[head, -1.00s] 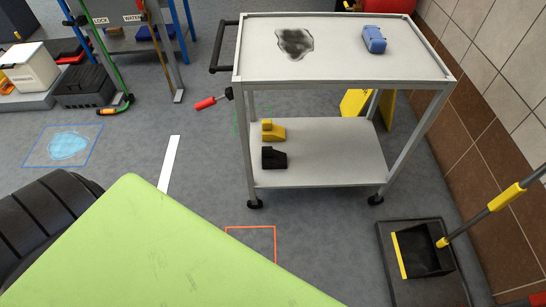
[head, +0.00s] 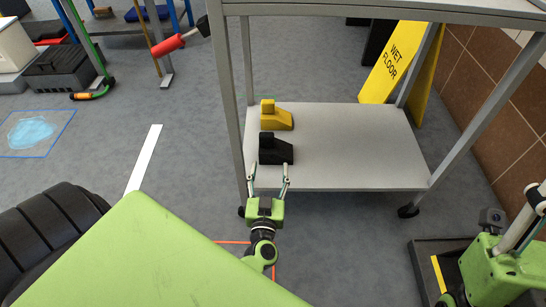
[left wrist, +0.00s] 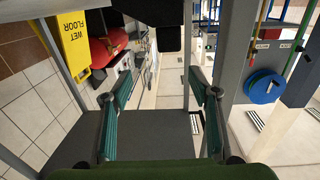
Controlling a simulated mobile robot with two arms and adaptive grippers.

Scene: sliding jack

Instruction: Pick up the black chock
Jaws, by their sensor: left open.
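The black chock (head: 275,150) sits on the lower shelf (head: 365,155) of a grey cart, near its front left corner. My left gripper (head: 270,172) is just in front of it in the head view, fingers spread and pointing toward it. The gap between the fingers looks empty. In the left wrist view the open fingers (left wrist: 161,95) stand either side of a clear gap. A dark shape at the top there may be the chock, but I cannot be sure. My right gripper is not clearly visible; only green arm parts show at the lower right.
A yellow chock (head: 277,116) sits right behind the black one. The cart's legs and top (head: 390,10) frame the shelf. A yellow wet floor sign (head: 395,65) stands behind the cart. The shelf's right side is bare.

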